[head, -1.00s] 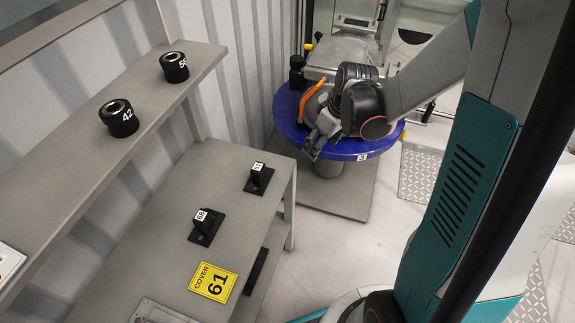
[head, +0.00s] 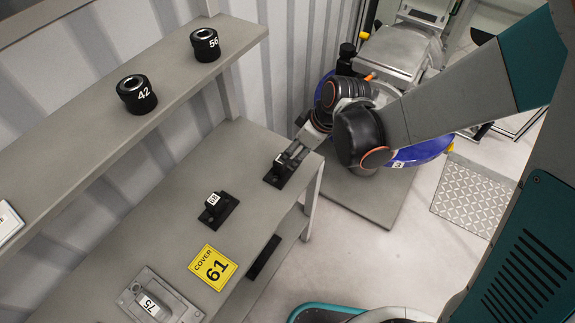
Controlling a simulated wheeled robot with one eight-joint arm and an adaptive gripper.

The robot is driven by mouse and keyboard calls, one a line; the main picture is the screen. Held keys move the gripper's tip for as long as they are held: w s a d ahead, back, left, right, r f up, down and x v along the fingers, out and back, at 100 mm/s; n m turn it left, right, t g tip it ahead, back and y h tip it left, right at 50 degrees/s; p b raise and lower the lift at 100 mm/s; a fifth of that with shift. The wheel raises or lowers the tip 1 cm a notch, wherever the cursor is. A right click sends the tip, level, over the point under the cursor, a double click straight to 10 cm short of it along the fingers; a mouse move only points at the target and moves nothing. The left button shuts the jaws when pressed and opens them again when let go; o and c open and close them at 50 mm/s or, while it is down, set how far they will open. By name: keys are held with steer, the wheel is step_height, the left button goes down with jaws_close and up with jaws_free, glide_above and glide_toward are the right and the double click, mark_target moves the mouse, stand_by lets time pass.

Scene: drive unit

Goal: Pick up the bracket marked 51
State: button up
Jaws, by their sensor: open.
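The bracket marked 51 (head: 276,179) is a small black piece with a flat base, on the grey bench near its far right corner. Its label is mostly hidden by my gripper (head: 286,164), which is at the bracket's upright part from above and from the right. My gripper is open. Whether its fingers touch the bracket cannot be told from this view. A similar black bracket marked 68 (head: 217,208) stands on the bench nearer to me, apart from the gripper.
A yellow "COVER 61" plate (head: 213,268) and a grey part marked 75 (head: 150,301) lie on the bench. A shelf above it holds black cylinders marked 42 (head: 136,94) and 56 (head: 205,45). A blue round table (head: 420,153) stands behind my arm.

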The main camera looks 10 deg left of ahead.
mark_target(281, 166)
steer(key=shift+w+a+r+b+x, duration=0.15)
steer(key=shift+b+x, duration=0.5)
steer(key=shift+x, duration=1.25)
steer(key=shift+w+a+r+b+x, duration=0.2)
steer(key=shift+b+x, duration=0.45)
steer(key=shift+x, duration=1.25)
steer(key=shift+w+a+f+b+x, duration=0.2)
steer(key=shift+b+x, duration=0.45)
steer(key=shift+x, duration=1.25)
steer(key=shift+s+r, duration=0.15)
steer(key=shift+r, duration=0.05)
jaws_close()
